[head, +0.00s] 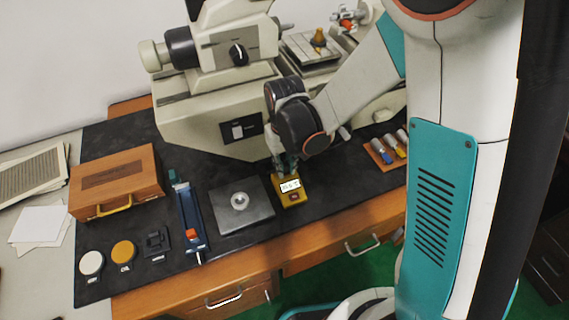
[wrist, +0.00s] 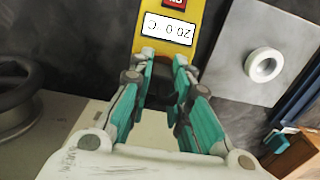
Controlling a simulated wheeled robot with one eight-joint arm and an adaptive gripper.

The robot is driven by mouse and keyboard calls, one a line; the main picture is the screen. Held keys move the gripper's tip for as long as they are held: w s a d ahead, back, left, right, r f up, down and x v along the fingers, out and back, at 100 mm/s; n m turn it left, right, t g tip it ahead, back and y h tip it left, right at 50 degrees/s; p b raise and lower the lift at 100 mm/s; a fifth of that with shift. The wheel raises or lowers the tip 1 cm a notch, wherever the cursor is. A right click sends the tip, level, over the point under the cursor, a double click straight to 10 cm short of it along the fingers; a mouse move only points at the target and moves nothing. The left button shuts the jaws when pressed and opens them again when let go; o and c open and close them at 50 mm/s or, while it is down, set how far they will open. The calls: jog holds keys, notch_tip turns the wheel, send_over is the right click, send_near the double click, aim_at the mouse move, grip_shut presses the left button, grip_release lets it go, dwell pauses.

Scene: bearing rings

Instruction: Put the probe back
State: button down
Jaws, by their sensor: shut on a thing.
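The probe (head: 291,188) is a yellow handheld unit with a lit display and a red button. It is in front of the microscope-like machine, right of the grey plate, in the head view. In the wrist view the probe (wrist: 170,47) is at the top centre, its display reading about 20.0 C upside down. My gripper (head: 284,163) reaches down to its far end; in the wrist view my gripper (wrist: 163,60) has its teal fingers at either side of that end, shut on it. The exact contact is partly hidden, and I cannot tell whether the probe touches the mat.
A grey plate (head: 258,215) bears a pale ring (head: 239,201). Left are a blue tool (head: 189,220), a wooden box (head: 115,180), and small discs. A wooden block (head: 378,153) with coloured pieces stands right. The large machine (head: 205,115) stands behind. Bare mat is in front right.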

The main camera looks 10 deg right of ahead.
jog(key=shift+f+b, duration=0.3)
jog(key=shift+b, duration=0.05)
dwell(0.7)
jog(key=c, duration=1.4)
grip_release()
jog(key=shift+r+p, duration=2.9)
jog(key=shift+r, duration=1.4)
